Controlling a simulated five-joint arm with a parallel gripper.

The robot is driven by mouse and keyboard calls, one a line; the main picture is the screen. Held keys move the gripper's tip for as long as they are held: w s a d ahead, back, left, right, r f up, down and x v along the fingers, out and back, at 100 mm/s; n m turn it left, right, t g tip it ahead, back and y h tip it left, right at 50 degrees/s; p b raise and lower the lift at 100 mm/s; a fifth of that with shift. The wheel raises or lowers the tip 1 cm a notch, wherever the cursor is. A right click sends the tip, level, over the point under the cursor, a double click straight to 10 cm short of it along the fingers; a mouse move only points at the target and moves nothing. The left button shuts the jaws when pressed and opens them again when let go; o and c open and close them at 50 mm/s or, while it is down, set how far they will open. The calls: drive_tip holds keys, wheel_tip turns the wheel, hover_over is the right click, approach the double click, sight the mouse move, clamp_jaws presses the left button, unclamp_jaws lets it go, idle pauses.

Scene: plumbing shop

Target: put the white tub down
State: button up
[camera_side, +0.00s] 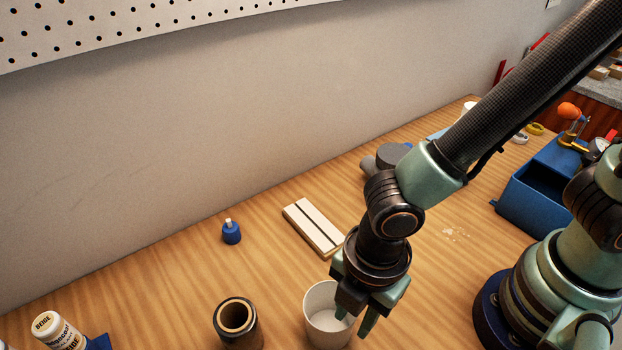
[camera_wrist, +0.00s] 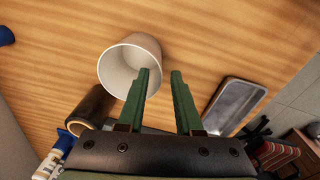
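The white tub (camera_side: 318,318) is at the bottom centre of the side view, its mouth facing up and its lower part cut off by the frame edge. It also shows in the wrist view (camera_wrist: 116,66), its mouth turned towards the camera. My gripper (camera_side: 357,318) is at the tub's right side, pointing down. In the wrist view my gripper (camera_wrist: 161,72) has its fingers apart. One finger overlaps the tub's opening and the other is outside its right side, with the rim edge between them. I see no finger pressed on the wall. The tub's base is hidden.
A dark pipe piece with a tan lining (camera_side: 236,322) stands left of the tub. A small blue bottle (camera_side: 231,233) and a pale grooved block (camera_side: 313,228) are behind. A white bottle (camera_side: 58,331) is at lower left, a blue bin (camera_side: 535,190) at right. The left-middle table is bare.

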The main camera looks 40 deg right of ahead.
drive_tip(key=r, duration=0.7)
drive_tip(key=shift+d+r, duration=0.1)
drive_tip(key=shift+d, duration=0.1)
drive_tip(key=w+d+r+m+t, duration=0.1)
drive_tip(key=w+d+r+m, duration=0.2)
drive_tip(key=d+m, duration=0.3)
drive_tip(key=w+d+r+m+t, duration=0.2)
drive_tip(key=w+d+r+m, duration=0.2)
drive_tip(key=d+m, duration=0.3)
drive_tip(key=w+d+r+m+t, duration=0.2)
drive_tip(key=w+d+m, duration=0.3)
drive_tip(key=d, duration=0.6)
drive_tip(key=shift+d+r+m+h, duration=0.35)
drive_tip(key=shift+r+m, duration=0.55)
drive_tip(key=shift+m, duration=0.3)
